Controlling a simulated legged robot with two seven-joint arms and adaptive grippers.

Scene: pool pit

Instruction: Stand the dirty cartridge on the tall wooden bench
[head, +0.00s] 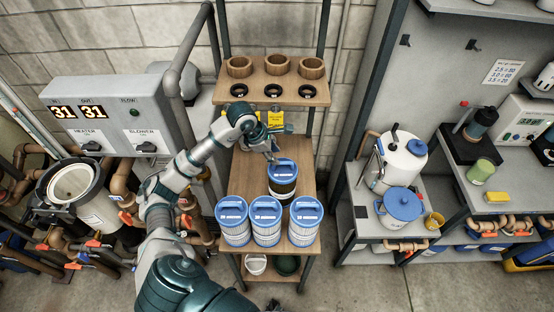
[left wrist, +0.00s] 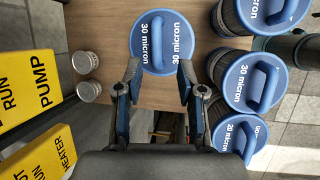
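The dirty cartridge (head: 283,183), with a blue lid and a dark brown-stained body, stands upright on the wooden bench (head: 246,172). In the left wrist view its round blue lid (left wrist: 153,50), marked 30 micron, lies just beyond my fingertips. My left gripper (head: 273,157) hangs over the bench just behind and left of this lid. In the left wrist view the left gripper (left wrist: 160,70) has its two fingers spread, with nothing held between them. Whether a finger touches the lid I cannot tell. My right gripper is in neither view.
Three paler blue-lidded cartridges (head: 266,222) stand along the bench's front edge. A raised shelf (head: 262,86) with wooden rings is behind. Yellow signs (left wrist: 30,82) and two small tins (left wrist: 88,90) are left in the wrist view. An open housing (head: 76,182) stands far left.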

